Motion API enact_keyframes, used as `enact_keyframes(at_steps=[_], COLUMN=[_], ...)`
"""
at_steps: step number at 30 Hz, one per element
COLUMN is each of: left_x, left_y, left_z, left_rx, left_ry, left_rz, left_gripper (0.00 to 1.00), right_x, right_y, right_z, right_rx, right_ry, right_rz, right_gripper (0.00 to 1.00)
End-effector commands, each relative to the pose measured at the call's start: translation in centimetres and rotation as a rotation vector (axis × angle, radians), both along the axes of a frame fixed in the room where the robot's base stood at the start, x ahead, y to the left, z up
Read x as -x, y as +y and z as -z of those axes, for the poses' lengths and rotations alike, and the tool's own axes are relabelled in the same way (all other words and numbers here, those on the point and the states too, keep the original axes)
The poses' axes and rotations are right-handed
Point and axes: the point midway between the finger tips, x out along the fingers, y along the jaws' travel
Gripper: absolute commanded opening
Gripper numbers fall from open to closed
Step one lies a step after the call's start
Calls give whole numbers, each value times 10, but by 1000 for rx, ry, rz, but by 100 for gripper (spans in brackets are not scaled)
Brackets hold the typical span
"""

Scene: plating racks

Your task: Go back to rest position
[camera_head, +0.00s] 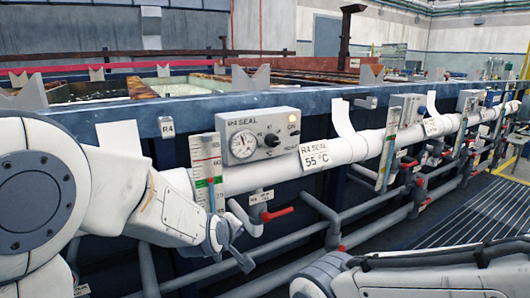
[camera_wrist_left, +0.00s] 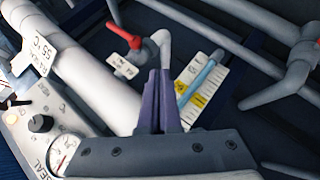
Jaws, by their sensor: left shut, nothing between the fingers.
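My left arm reaches in from the left of the head view, in front of the blue tank line. My left gripper (camera_head: 243,262) points down and right beside the pipes. In the left wrist view its two dark fingers (camera_wrist_left: 159,100) are together, with nothing between them. Just beyond the fingertips, in that view, are a red-handled valve (camera_wrist_left: 124,35) and a sight gauge (camera_wrist_left: 203,88) with yellow labels. I cannot tell whether the fingers touch the pipework. My right arm shows only as white links at the bottom right of the head view; its gripper is out of sight.
A white pipe (camera_head: 270,172) runs along the blue tank edge. The R4 SEAL panel (camera_head: 258,136) and level gauge (camera_head: 207,170) stand close to my left wrist. Red valve handles (camera_head: 277,214) and grey pipes lie below. Floor grating (camera_head: 485,215) is clear at the right.

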Motion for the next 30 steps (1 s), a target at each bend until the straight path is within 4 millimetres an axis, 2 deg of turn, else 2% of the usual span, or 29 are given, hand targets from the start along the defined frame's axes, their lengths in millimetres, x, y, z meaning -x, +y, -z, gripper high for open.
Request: enact_keyframes(at_steps=[1, 6, 12, 20, 30], left_x=[20, 75, 126, 187, 217], left_y=[21, 61, 91, 120, 60], left_z=[17, 55, 79, 98, 78], left_rx=[-108, -348, -496, -611, -648], left_ry=[70, 252, 404, 565, 552], left_rz=[62, 265, 449, 669, 888], left_gripper=[0, 0, 0, 0, 0], right_x=[0, 0, 0, 0, 0], right_y=[0, 0, 0, 0, 0], right_z=[0, 0, 0, 0, 0], right_rx=[0, 0, 0, 0, 0], right_ry=[0, 0, 0, 0, 0], right_rz=[0, 0, 0, 0, 0], right_gripper=[76, 76, 76, 76, 76])
